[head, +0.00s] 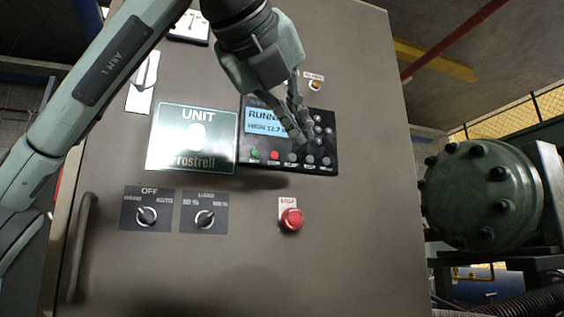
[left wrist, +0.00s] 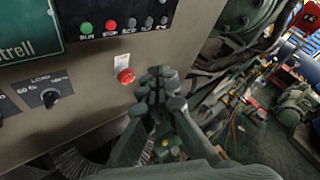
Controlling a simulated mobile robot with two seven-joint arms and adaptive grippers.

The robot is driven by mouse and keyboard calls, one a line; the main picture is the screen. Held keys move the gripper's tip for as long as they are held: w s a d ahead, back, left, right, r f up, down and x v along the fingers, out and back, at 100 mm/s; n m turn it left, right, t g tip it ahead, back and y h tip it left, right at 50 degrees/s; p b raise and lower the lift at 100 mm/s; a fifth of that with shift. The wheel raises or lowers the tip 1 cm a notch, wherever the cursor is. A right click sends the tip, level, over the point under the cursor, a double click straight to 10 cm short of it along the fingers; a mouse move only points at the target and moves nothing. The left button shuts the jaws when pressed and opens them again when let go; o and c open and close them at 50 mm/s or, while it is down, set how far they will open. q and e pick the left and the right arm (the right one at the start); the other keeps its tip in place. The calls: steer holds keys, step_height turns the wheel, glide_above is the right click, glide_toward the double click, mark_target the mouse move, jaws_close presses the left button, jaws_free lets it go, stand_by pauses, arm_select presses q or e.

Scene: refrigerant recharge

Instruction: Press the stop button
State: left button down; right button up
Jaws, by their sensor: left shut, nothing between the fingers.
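A red mushroom stop button (head: 291,219) with a white label above it sits on the cabinet's front, below the control panel. It also shows in the left wrist view (left wrist: 126,76), just left of the fingers. My left gripper (head: 299,134) is shut and empty. In the head view its fingers point down in front of the control panel (head: 331,170), above the stop button and apart from it. In the left wrist view the shut fingertips (left wrist: 160,84) show right of the button. My right gripper is in neither view.
The panel has a lit display (head: 266,121) and a row of small buttons, one of them red (head: 274,155). Two rotary switches (head: 147,216) (head: 205,218) are left of the stop button. A vertical handle (head: 80,248) is at lower left. A green bolted machine (head: 480,195) stands at right.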

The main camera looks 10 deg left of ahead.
mark_target(274, 156)
arm_select(q)
steer(key=shift+s+a+r, duration=0.1)
steer(key=shift+s, duration=0.05)
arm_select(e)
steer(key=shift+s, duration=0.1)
arm_select(q)
steer(key=shift+w+a+p, duration=0.4)
steer(key=shift+w+a, duration=0.4)
steer(key=shift+w, duration=0.45)
steer(key=shift+w+a+p, duration=0.35)
steer(key=shift+w+a, duration=0.45)
steer(key=shift+w, duration=0.45)
steer(key=shift+w+a+p, duration=0.4)
steer(key=shift+w+a, duration=0.4)
steer(key=shift+w, duration=0.45)
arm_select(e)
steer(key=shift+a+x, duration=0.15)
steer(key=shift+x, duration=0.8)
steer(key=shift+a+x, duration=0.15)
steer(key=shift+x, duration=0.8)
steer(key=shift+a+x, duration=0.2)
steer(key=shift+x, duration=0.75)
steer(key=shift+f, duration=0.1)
arm_select(q)
steer(key=shift+w+a, duration=0.25)
steer(key=shift+w, duration=0.1)
